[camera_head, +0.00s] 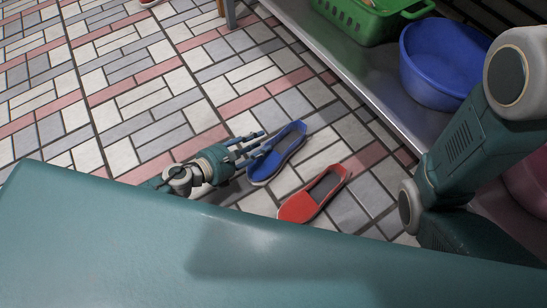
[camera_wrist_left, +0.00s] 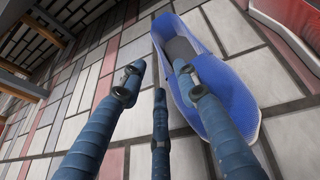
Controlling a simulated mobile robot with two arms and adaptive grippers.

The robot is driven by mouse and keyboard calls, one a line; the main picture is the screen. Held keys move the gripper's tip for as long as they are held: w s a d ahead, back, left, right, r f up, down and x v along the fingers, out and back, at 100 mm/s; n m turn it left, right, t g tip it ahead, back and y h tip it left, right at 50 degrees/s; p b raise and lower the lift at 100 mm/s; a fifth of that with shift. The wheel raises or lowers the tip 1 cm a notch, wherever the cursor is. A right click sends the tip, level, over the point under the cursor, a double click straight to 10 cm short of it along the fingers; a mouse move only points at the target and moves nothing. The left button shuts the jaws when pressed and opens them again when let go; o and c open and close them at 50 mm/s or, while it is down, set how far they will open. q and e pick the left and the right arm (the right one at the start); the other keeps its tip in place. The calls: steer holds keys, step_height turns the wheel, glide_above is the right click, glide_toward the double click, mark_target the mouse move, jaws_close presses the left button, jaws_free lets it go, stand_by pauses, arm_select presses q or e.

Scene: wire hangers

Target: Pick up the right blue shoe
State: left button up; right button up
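A single blue shoe (camera_head: 268,167) lies on the tiled floor in the head view, its opening facing up. It also shows in the wrist view (camera_wrist_left: 228,80). My left gripper (camera_head: 262,142) is at the shoe's left side, fingers spread, with nothing held between them. In the left wrist view my gripper (camera_wrist_left: 158,76) is open: one finger overlaps the shoe's opening, and the other two are over the floor left of it. I cannot tell whether that finger is inside the shoe or touches it. My right gripper is out of view.
A red shoe (camera_head: 301,208) lies just right of the blue one. A metal shelf (camera_head: 372,82) on the right bears a green basket (camera_head: 356,22) and a blue basin (camera_head: 440,64). A pink item (camera_head: 530,185) is partly hidden by my right arm. The floor to the left is clear.

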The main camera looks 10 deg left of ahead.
arm_select(q)
steer(key=b+x, duration=0.1)
steer(key=x, duration=0.5)
steer(key=shift+w+f+b, duration=0.1)
steer(key=shift+w+b, duration=0.1)
steer(key=shift+b, duration=0.1)
jaws_close()
